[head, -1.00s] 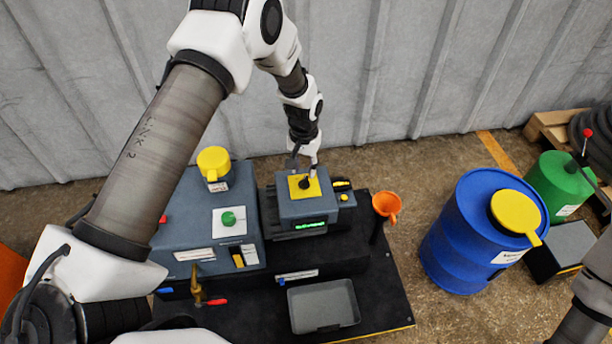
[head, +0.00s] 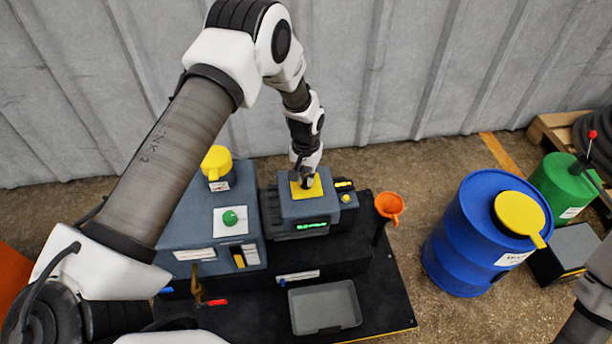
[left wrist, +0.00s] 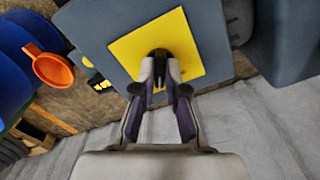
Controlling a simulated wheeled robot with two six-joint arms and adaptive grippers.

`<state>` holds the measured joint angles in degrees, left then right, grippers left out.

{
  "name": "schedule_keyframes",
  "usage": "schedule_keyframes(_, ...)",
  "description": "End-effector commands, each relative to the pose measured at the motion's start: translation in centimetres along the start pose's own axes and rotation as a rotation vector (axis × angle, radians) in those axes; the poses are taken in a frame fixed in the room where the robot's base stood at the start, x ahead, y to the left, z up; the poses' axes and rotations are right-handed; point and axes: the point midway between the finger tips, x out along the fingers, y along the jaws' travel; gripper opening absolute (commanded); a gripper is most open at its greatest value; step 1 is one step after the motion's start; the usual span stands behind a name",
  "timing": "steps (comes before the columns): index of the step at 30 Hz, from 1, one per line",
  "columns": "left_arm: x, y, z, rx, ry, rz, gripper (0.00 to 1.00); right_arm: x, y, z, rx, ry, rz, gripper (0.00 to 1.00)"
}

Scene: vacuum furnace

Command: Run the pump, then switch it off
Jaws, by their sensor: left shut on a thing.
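The pump unit is a grey-blue box (head: 310,211) with a yellow plate (head: 315,187) on top and a lit green display (head: 312,225) on its front. A black knob (left wrist: 158,54) stands on the yellow plate (left wrist: 185,35) in the left wrist view. My left gripper (head: 305,182) is shut on this knob from above; its fingertips (left wrist: 161,68) are on either side of it. The gripper hides most of the knob in the head view. Only part of my right arm shows at the right edge; its gripper is out of view.
A larger grey-blue housing with a green button (head: 230,218) and yellow cap (head: 216,162) stands left. A grey tray (head: 325,308) lies in front. An orange funnel (head: 389,206), blue drum (head: 465,250) and green drum (head: 562,185) stand right. A corrugated wall (head: 400,70) closes the back.

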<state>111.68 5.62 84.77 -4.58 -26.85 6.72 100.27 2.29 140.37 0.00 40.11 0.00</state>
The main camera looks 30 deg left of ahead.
Motion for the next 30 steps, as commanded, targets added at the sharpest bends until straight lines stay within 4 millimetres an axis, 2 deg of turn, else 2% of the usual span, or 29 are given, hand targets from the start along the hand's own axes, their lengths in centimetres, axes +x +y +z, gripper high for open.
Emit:
schedule_keyframes(11,-0.3,0.0,0.1,-0.176,-0.002,-0.001,0.0,-2.1,0.0,0.0,0.0,0.0,0.0,0.63)
schedule_keyframes(30,-0.1,0.0,0.1,-0.759,-0.003,-0.002,0.0,-6.3,0.0,0.0,0.0,0.0,0.0,0.63)
